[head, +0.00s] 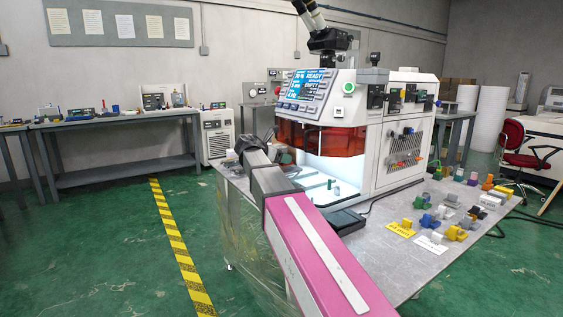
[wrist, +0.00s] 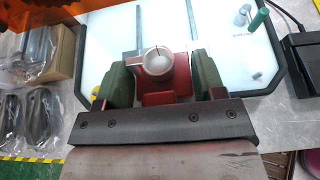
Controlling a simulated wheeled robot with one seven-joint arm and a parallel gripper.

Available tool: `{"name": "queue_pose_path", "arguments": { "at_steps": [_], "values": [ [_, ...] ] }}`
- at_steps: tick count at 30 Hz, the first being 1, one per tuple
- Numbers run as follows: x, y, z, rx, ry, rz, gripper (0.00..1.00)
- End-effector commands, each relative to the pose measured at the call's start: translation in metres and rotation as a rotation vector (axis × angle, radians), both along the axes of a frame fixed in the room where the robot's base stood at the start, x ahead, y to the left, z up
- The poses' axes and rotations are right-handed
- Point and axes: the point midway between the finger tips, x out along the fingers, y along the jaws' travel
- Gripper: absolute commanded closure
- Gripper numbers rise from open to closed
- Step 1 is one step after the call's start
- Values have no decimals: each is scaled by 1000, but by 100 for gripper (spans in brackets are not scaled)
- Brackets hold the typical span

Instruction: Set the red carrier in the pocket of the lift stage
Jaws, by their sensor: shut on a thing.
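The red carrier (wrist: 172,87) shows in the wrist view, with a round silver-white piece (wrist: 159,61) on it. My gripper (wrist: 164,74) is shut on the carrier, with one green finger at each side of it. Beyond the carrier lies a bright white plate (wrist: 215,50) with a dark rim, and the carrier appears over its near part. In the head view this bright area (head: 345,188) is in the open front of the white machine, partly behind my arm. I cannot make out the lift stage's pocket; the carrier and gripper may cover it.
The machine (head: 392,135) has a raised orange-red shield (head: 325,138) and a screen reading READY. A green peg (wrist: 258,20) stands at the plate's right. A black box (head: 346,221) lies in front. Several coloured parts crowd the table's right side. Bagged dark items (wrist: 40,95) lie left.

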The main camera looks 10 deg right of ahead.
Motion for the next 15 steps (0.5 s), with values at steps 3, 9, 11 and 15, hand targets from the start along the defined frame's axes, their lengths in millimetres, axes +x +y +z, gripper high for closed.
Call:
{"name": "queue_pose_path", "arguments": {
  "at_steps": [3,9,11,15],
  "values": [
    [0,0,-13,-1,0,0,64],
    [0,0,-15,0,-2,1,64],
    [0,0,-15,0,-2,1,64],
    [0,0,-18,-1,-1,1,34]
  ]
}}
